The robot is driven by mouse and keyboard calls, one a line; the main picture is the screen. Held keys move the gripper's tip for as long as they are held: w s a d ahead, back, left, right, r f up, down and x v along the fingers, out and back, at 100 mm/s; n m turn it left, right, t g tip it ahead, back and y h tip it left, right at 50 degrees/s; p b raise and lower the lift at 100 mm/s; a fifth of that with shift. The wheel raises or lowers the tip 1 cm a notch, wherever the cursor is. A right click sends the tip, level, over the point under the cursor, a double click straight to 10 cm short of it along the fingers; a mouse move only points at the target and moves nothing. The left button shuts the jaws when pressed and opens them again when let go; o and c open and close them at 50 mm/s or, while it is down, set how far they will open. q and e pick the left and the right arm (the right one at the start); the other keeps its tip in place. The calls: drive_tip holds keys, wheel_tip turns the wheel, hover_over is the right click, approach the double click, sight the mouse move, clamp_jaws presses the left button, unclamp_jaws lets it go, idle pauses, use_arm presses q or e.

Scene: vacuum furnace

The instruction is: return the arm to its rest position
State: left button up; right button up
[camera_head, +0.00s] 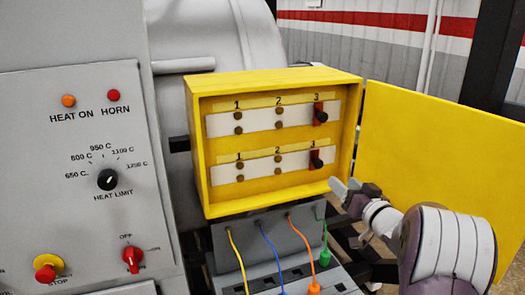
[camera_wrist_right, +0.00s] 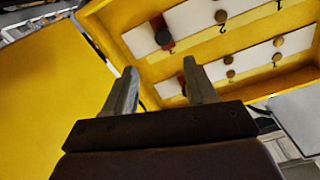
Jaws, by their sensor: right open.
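My right gripper (camera_head: 345,190) is open and empty, just in front of the lower right corner of the yellow box. Its two fingers also show apart in the right wrist view (camera_wrist_right: 160,88), with nothing between them. My right arm comes in from the lower right. The open yellow box (camera_head: 202,150) holds two white strips, each numbered 1 to 3. A black knob on a red piece sits at position 3 of the upper strip (camera_head: 262,122) and of the lower strip (camera_head: 258,165). My left gripper is not in view.
The box's yellow door (camera_head: 440,140) stands open to the right, behind my right arm. Below the box, a grey panel (camera_head: 250,240) carries yellow, blue, orange and green cables. A grey control panel (camera_head: 80,170) with knobs and lamps stands at the left.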

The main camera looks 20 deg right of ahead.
drive_tip(key=s+d+f+m+g+h, duration=0.1)
drive_tip(key=s+f+g+h, duration=0.1)
drive_tip(key=s+f+g, duration=0.4)
drive_tip(key=s+d+f+m+g+h, duration=0.1)
drive_tip(key=s+f+g+h, duration=0.15)
drive_tip(key=f, duration=0.55)
drive_tip(key=s+a+f+n+g+y, duration=0.1)
drive_tip(key=s+a+g, duration=0.1)
drive_tip(key=s+a, duration=0.3)
drive_tip(key=s+a+f+n+g+y, duration=0.1)
drive_tip(key=s+a, duration=0.4)
drive_tip(key=a, duration=0.7)
drive_tip(key=s+a+f+n+g+y, duration=0.2)
drive_tip(key=s+a+g, duration=0.3)
drive_tip(key=a, duration=0.3)
drive_tip(key=shift+a+f+n, duration=0.2)
drive_tip(key=shift+f+n, duration=0.2)
drive_tip(key=shift+f, duration=0.15)
